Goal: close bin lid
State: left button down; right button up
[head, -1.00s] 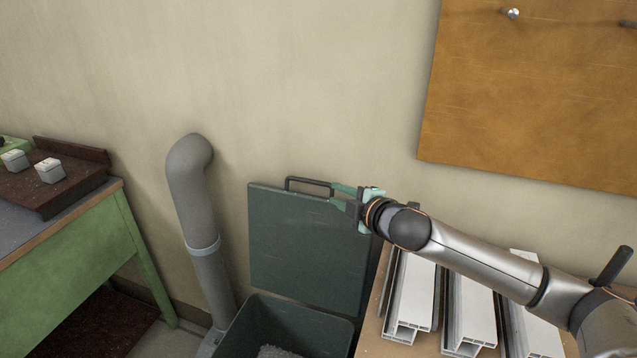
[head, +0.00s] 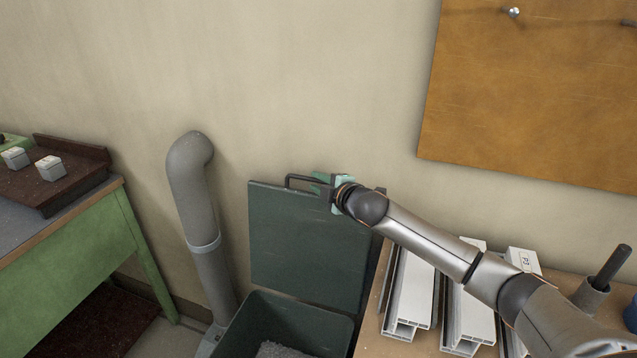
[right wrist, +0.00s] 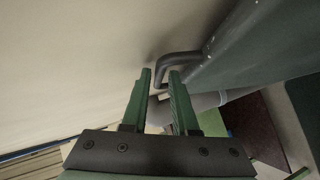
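The bin lid (head: 305,245) is a dark green panel standing upright, open, behind the bin (head: 248,325). Its dark bar handle (head: 293,180) is on the top edge and also shows in the right wrist view (right wrist: 183,56). My right gripper (head: 320,184) is at the right part of the handle, at the lid's top edge. In the right wrist view its two green fingers (right wrist: 160,74) stand apart, and the handle's bar shows in the gap near the fingertips. I cannot tell whether they touch it. My left gripper is not in view.
A grey pipe (head: 205,265) rises along the wall left of the bin. A bench with white profiles (head: 412,290) is right of the bin, under my right arm. A green table (head: 75,250) stands at the left. A brown board (head: 530,100) hangs on the wall.

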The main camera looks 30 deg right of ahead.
grip_shut()
dwell(1.4)
